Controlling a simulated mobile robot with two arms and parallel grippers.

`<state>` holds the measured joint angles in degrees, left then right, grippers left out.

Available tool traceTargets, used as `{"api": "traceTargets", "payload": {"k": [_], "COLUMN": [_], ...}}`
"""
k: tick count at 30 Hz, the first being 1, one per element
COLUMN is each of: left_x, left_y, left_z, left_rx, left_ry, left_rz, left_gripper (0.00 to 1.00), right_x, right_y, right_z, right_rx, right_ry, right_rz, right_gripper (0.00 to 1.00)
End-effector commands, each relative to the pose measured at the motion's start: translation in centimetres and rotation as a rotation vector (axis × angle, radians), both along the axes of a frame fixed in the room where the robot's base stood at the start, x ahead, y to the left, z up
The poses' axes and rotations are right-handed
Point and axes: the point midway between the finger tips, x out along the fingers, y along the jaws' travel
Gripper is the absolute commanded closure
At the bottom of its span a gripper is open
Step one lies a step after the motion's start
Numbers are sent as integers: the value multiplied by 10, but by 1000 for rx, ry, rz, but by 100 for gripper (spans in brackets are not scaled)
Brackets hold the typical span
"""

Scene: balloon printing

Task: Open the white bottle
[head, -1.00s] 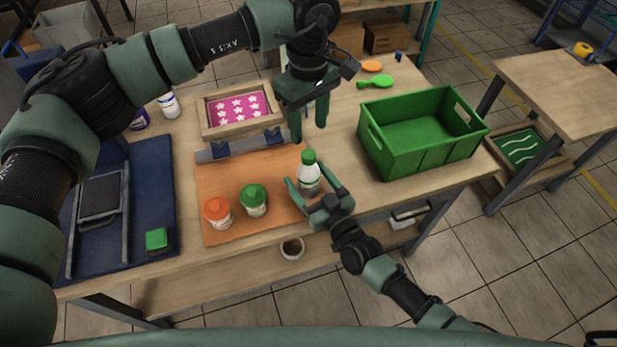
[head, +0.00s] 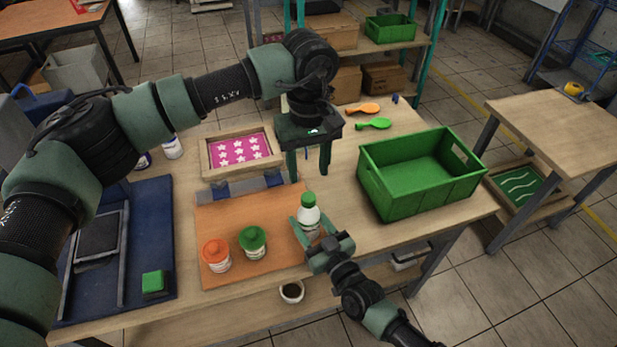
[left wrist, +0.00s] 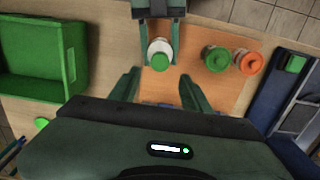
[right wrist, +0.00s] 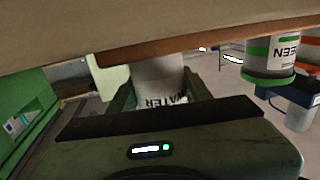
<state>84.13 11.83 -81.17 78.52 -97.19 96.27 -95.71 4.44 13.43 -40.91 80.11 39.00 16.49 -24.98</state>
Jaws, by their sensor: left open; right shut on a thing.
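The white bottle (head: 309,228) with a green cap stands upright at the right edge of the orange mat (head: 213,199), and its cap is on. My right gripper (head: 312,231) is shut on the bottle's body from the front; the right wrist view shows the bottle's "WATER" label (right wrist: 160,92) between the fingers. My left gripper (head: 309,174) points down, open and empty, above and behind the bottle. In the left wrist view the green cap (left wrist: 160,61) lies just beyond the open fingertips (left wrist: 158,86), not between them.
An orange-lidded jar (head: 216,255) and a green-lidded jar (head: 253,242) stand left of the bottle on the mat. A green crate (head: 420,195) stands to the right. A framed star screen (head: 206,171) lies behind the mat. A blue printing board (head: 150,215) is at left.

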Motion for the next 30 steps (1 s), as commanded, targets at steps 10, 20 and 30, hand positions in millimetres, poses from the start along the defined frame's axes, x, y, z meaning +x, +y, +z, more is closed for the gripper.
{"api": "traceTargets", "payload": {"k": [10, 20, 30], "left_x": [0, -1, -1], "left_y": [0, 0, 0], "left_z": [0, -14, -65], "left_rx": [0, -1, -1], "left_ry": [0, 2, 2], "left_rz": [-636, -796, -794], "left_gripper": [53, 53, 53], "right_x": [0, 0, 0], "right_y": [0, 0, 0], "right_z": [0, 0, 1], "right_rx": [0, 0, 0], "right_ry": [-1, -1, -1], "right_rz": [0, 0, 0], "right_gripper": [100, 100, 100]}}
